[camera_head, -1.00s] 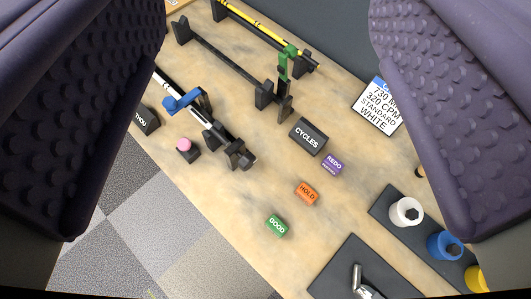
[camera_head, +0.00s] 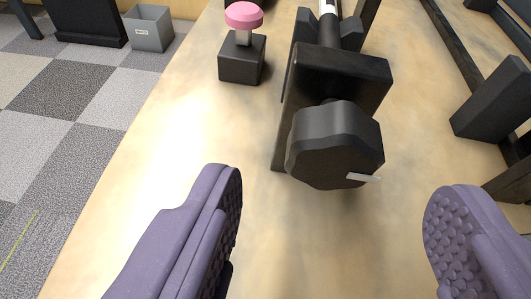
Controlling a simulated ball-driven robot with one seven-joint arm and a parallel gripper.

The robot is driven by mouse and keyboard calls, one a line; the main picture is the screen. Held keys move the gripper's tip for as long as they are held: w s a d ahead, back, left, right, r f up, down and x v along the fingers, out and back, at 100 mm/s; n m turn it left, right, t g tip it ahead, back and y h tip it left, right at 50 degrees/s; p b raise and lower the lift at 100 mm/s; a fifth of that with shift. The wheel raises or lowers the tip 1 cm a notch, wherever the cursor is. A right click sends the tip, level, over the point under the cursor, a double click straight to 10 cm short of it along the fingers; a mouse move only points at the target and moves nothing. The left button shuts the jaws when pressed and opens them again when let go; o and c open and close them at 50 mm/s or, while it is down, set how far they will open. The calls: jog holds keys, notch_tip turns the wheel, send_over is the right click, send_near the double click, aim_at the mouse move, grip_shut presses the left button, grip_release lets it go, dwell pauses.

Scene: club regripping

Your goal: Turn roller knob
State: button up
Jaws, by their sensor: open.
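The roller knob (camera_head: 325,150) is a dark, faceted knob on the near end of a black stand (camera_head: 345,68), at the centre right of the view. A small pale tab sticks out at its lower right. My gripper (camera_head: 335,205) is open, with its purple padded fingers low in the picture. The left finger is below and left of the knob, and the right finger is below and right of it. Neither finger appears to touch the knob. A dark shaft with a white part runs back from the stand.
A pink-topped button on a black block (camera_head: 242,62) stands left of the stand. Black rack parts (camera_head: 492,100) are at the right. The wooden bench top (camera_head: 150,190) is clear at the left, its edge beside the tiled floor. A grey bin (camera_head: 148,30) stands on the floor.

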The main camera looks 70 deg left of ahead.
aim_at(325, 165)
jog(key=b+x, duration=0.1)
jog(key=x, duration=0.3)
jog(key=shift+w+a, duration=0.15)
jog(key=shift+c, duration=0.3)
jog(key=c, duration=1)
jog(key=shift+b, duration=0.4)
jog(key=n+t+b, duration=0.1)
jog(key=b, duration=0.2)
jog(key=n+t+b, duration=0.1)
jog(key=n+b, duration=0.1)
jog(key=b, duration=0.1)
jog(key=shift+s+f+h, duration=0.2)
jog(key=shift+f+h, duration=0.1)
jog(key=shift+f, duration=0.05)
jog(key=n+t+b, duration=0.1)
jog(key=n+b, duration=0.1)
jog(key=b, duration=0.1)
jog(key=shift+r, duration=0.15)
jog(key=shift+t, duration=0.3)
